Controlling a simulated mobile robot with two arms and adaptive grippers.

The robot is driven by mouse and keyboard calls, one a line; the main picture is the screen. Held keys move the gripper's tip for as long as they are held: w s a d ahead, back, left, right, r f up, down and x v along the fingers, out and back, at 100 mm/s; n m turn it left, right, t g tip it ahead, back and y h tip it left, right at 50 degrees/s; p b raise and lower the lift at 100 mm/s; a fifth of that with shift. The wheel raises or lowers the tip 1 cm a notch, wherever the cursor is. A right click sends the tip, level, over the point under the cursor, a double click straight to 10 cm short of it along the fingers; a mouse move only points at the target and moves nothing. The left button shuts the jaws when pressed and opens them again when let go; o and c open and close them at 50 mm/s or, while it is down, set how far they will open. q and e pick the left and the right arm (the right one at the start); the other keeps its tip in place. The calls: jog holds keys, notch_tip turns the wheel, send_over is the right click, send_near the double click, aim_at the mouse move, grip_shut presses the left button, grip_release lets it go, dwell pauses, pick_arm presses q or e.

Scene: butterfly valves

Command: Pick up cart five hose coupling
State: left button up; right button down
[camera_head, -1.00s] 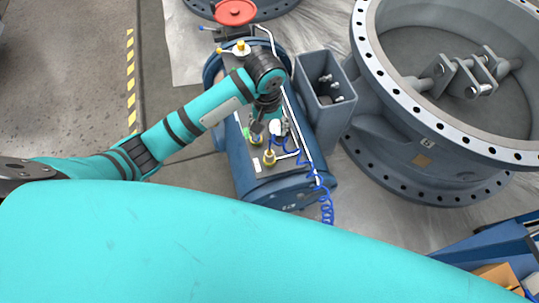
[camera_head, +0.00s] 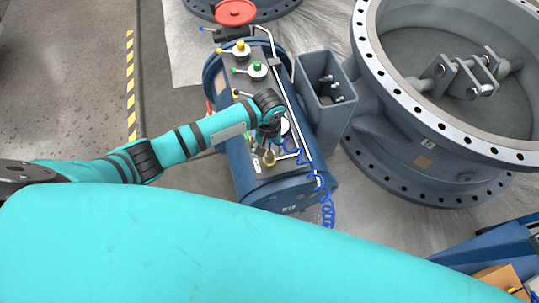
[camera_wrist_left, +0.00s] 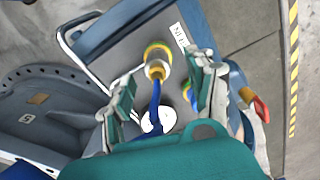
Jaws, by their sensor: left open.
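The hose coupling (camera_head: 269,159), a yellow-ringed fitting, stands on top of the blue cylindrical cart (camera_head: 262,188) near its front end. In the left wrist view the coupling (camera_wrist_left: 157,60) shows a yellow collar with a blue hose (camera_wrist_left: 155,98) running from it toward the gripper. My left gripper (camera_head: 266,142) is above the cart top, just behind the coupling in the head view, with its fingers partly hidden by the wrist. In the wrist view the open fingers (camera_wrist_left: 162,72) are apart on either side of the coupling and hose, and no grip shows. My right gripper is not in view.
Green (camera_head: 257,69) and yellow (camera_head: 240,48) knobbed fittings stand farther back on the cart. A white round gauge (camera_wrist_left: 158,121) is near the hose. A grey open box (camera_head: 326,85) and a large flanged valve (camera_head: 430,120) stand at right. Floor at left is clear.

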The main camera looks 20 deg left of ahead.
aim_at(270, 154)
pick_arm(q)
notch_tip(270, 154, down, 4)
jog(key=shift+w+d, duration=0.15)
jog(key=c, duration=1)
jog(key=shift+c, duration=0.7)
jog(key=shift+r, duration=0.15)
